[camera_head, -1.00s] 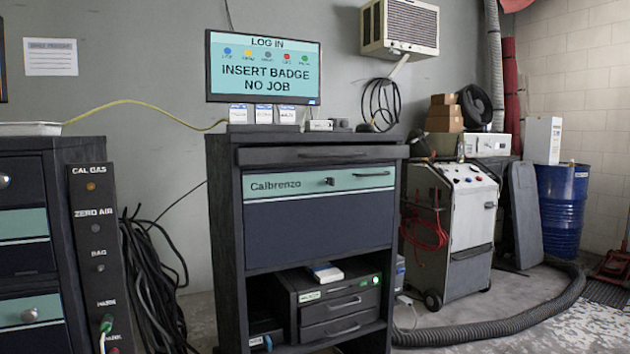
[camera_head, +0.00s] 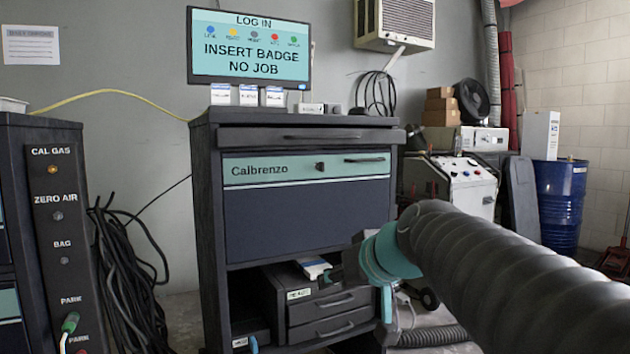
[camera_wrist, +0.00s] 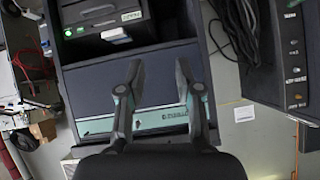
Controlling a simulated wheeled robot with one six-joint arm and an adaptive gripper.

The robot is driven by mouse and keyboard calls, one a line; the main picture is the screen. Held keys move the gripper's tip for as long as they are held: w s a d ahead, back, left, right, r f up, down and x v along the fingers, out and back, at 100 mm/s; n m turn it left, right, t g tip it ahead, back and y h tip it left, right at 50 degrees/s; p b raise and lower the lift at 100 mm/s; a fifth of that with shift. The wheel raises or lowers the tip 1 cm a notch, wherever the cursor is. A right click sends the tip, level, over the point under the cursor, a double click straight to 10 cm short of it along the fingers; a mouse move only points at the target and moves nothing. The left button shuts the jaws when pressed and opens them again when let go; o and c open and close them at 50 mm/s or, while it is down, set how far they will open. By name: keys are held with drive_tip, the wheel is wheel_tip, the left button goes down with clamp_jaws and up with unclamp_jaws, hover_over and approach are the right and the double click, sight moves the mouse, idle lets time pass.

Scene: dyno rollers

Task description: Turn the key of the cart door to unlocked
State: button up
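The cart (camera_head: 205,200) is dark, with a teal and navy door (camera_head: 300,205) marked Calbrenzo. The key (camera_head: 320,166) is a small dark shape on the door's teal band, left of a dark bar handle (camera_head: 364,160). It is too small to tell which way it points. My gripper (camera_head: 338,270) is below the door and lower right of the key, in front of the open shelf. In the wrist view, which is upside down, my gripper (camera_wrist: 158,66) has its two fingers spread with nothing between them.
A dark drawer unit (camera_head: 330,310) stands on the cart's lower shelf. A gas panel (camera_head: 62,245) and black cables (camera_head: 125,280) are at the left. A white machine (camera_head: 465,190) stands at the right, and a hose (camera_head: 435,337) lies on the floor.

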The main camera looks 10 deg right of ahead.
drive_tip(key=w+d+r+n+t+y+b, duration=0.1)
drive_tip(key=w+d+r+t+b, duration=0.25)
drive_tip(key=w+r, duration=0.75)
drive_tip(key=t+b, duration=0.1)
drive_tip(key=t, duration=0.3)
approach(324, 167)
drive_tip(key=shift+g+y, duration=0.25)
drive_tip(key=shift+y, duration=0.05)
drive_tip(key=p+x, duration=0.1)
drive_tip(key=x, duration=0.2)
drive_tip(key=p+x, duration=0.3)
drive_tip(key=x, duration=0.2)
drive_tip(key=shift+w+r, duration=0.3)
drive_tip(key=shift+w, duration=0.1)
drive_tip(key=shift+w+a+f+p, duration=0.1)
drive_tip(key=shift+w+p, duration=0.3)
drive_tip(key=shift+w, duration=0.05)
clamp_jaws()
